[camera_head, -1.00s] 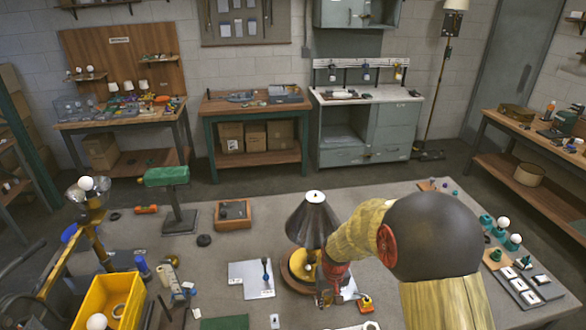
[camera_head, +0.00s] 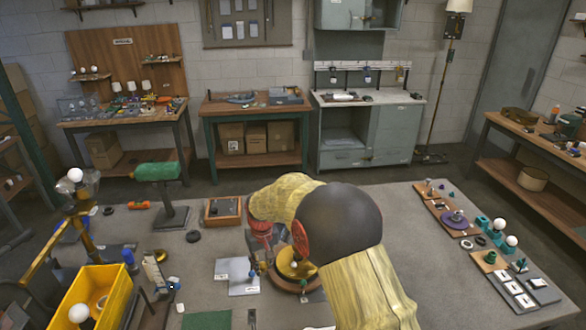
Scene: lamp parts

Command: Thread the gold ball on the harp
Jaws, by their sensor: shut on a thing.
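My gripper (camera_head: 264,262) is at the left side of the lamp's round gold base (camera_head: 296,266), low over the bench and close to the white sheet. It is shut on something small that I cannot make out. The gold base sits on a dark, brownish round foot (camera_head: 289,285). I cannot pick out the gold ball for sure.
A white sheet (camera_head: 222,270) lies left of the lamp. A yellow bin (camera_head: 80,297), a green form on a stand (camera_head: 172,217) and an open wooden box (camera_head: 223,219) stand farther left. Trays with bulbs and small parts (camera_head: 509,285) line the right.

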